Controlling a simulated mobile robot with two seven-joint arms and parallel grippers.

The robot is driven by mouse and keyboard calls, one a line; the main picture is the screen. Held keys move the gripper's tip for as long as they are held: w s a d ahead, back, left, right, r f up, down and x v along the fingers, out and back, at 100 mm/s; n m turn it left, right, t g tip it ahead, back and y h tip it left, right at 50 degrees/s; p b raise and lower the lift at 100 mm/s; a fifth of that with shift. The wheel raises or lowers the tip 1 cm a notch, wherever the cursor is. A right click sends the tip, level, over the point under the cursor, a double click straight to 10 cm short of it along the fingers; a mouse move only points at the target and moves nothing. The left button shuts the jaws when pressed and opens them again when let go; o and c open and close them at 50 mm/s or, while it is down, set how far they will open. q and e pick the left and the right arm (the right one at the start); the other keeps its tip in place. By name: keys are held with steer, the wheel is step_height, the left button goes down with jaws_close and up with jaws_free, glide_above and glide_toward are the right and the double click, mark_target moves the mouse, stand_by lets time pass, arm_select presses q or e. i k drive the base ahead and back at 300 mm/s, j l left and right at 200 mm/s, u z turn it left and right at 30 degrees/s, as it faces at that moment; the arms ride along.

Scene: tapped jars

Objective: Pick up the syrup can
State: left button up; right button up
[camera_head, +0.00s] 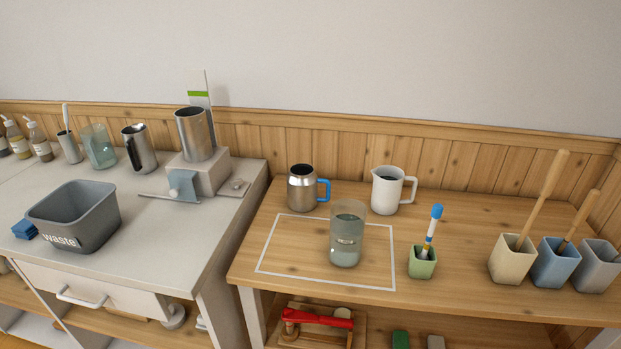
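No label in view says which vessel is the syrup can. A silver metal can with a blue handle (302,188) stands upright on the wooden table, behind the white outlined rectangle. A white jug with a handle (389,190) stands to its right. On the left counter, a tall metal cylinder (195,135) stands on a grey block, and a metal pitcher with a dark opening (139,149) stands to its left. Neither of my grippers is in view.
A glass jar of clear liquid (346,236) stands inside the white outline. A green cup with a brush (422,262) and cups with wooden handles (513,259) stand to the right. A grey waste bin (74,216) sits on the left counter.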

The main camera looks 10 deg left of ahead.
mark_target(301, 181)
steer(key=k+j+z, duration=0.2)
steer(key=z, duration=0.15)
steer(key=k+j+z, duration=0.2)
steer(key=z, duration=0.2)
steer(key=k+j+z, duration=0.2)
steer(key=z, duration=0.15)
steer(key=k, duration=0.05)
